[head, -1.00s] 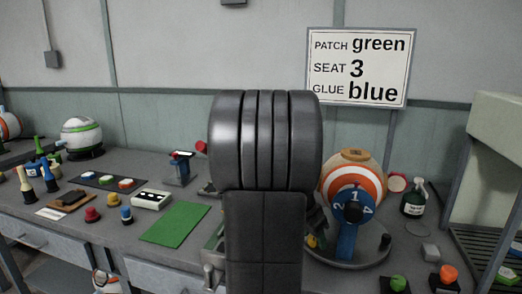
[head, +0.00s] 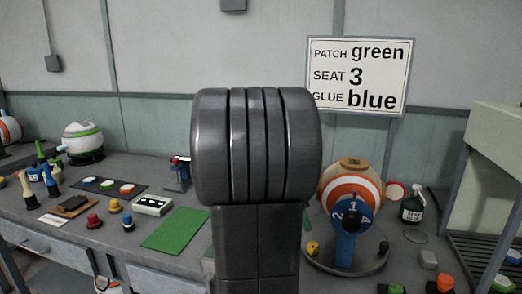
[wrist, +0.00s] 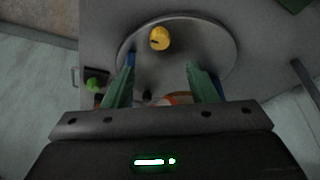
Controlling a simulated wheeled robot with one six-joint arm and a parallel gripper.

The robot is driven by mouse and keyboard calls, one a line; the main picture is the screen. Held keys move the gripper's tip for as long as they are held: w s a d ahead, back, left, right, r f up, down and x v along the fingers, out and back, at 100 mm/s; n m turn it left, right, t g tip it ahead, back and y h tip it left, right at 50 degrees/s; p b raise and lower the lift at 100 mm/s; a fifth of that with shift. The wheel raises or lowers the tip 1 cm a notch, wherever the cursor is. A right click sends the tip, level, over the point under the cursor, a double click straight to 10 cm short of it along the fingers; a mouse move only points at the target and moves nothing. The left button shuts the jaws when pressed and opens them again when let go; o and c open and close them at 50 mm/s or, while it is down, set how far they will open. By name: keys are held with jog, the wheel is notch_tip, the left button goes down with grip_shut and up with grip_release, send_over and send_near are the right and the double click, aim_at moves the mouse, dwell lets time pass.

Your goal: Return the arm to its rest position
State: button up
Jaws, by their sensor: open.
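My gripper (wrist: 160,78) shows in the wrist view with its two green fingers spread apart and nothing between them. Below and beyond the fingers lies a round grey tray (wrist: 215,35) with a small yellow piece (wrist: 159,38) on it. In the head view my own dark arm link fills the middle and hides the gripper. Right of it, an orange and white striped ball (head: 340,190) sits at a blue numbered dial (head: 350,215) above the round grey tray (head: 372,262).
A sign (head: 359,76) reads patch green, seat 3, glue blue. A green mat (head: 175,229), bobbins, colored knobs (head: 94,220) and a white-green ball (head: 82,142) lie left.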

jog(key=shift+s+a+r+n+t+y, duration=0.15)
jog(key=shift+s+r+n, duration=0.2)
jog(key=shift+r+n, duration=0.25)
jog(key=shift+s+a+r+n+t+y, duration=0.15)
jog(key=shift+s+r+n, duration=0.2)
jog(key=shift+r+n, duration=0.25)
